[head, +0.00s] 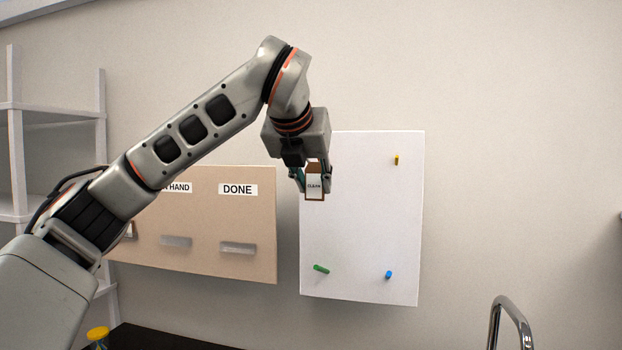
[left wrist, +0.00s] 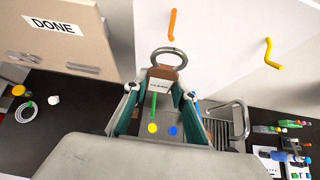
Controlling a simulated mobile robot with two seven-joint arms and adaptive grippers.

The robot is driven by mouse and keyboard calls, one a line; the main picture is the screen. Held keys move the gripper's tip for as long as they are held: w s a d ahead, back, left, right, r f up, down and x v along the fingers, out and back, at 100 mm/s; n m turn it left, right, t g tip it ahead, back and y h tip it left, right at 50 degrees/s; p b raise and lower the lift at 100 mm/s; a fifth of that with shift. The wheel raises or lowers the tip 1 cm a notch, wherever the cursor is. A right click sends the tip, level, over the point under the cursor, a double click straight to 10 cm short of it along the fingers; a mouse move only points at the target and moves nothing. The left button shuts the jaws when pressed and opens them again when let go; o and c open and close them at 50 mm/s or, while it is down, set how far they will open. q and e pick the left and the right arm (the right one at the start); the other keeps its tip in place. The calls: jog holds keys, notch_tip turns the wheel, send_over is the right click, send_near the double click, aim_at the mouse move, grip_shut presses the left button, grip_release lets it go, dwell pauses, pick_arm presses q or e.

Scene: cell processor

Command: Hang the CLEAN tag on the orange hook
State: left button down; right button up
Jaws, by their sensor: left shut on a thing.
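The CLEAN tag (head: 314,185) is a brown-edged tag with a white label, hanging upright in my left gripper (head: 312,178). In the left wrist view the tag (left wrist: 162,82) is between the two fingers of the left gripper (left wrist: 160,98), which is shut on it. A grey metal ring (left wrist: 168,56) stands out from its top end. The orange hook (left wrist: 172,26) sticks out of the white board (head: 360,220); in the wrist picture it appears beyond the ring, with a visible gap. In the head view the orange hook is hidden behind my arm. My right gripper is not in view.
The board also bears a yellow hook (head: 396,160), a green hook (head: 321,269) and a blue hook (head: 388,275). A tan panel with a DONE label (head: 238,189) is at its left. A curved metal tube (head: 512,315) stands at lower right.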

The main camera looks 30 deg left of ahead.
aim_at(318, 182)
pick_arm(q)
jog(key=shift+w+a+f+p, duration=0.1)
jog(key=shift+w+a+p, duration=0.1)
jog(key=shift+w, duration=0.45)
jog(key=shift+w+a+f+p, duration=0.15)
jog(key=shift+w+p, duration=0.1)
jog(key=shift+w, duration=0.45)
jog(key=shift+w+a+f+p, duration=0.1)
jog(key=shift+w+a+p, duration=0.1)
jog(key=shift+w, duration=0.45)
jog(key=shift+b+x, duration=0.4)
jog(key=shift+x, duration=0.7)
jog(key=shift+f, duration=0.1)
jog(key=shift+d+f, duration=0.1)
jog(key=shift+f, duration=0.15)
jog(key=c, duration=1.1)
grip_release()
jog(key=shift+s+r, duration=0.1)
jog(key=shift+s, duration=0.05)
jog(key=shift+v, duration=3.4)
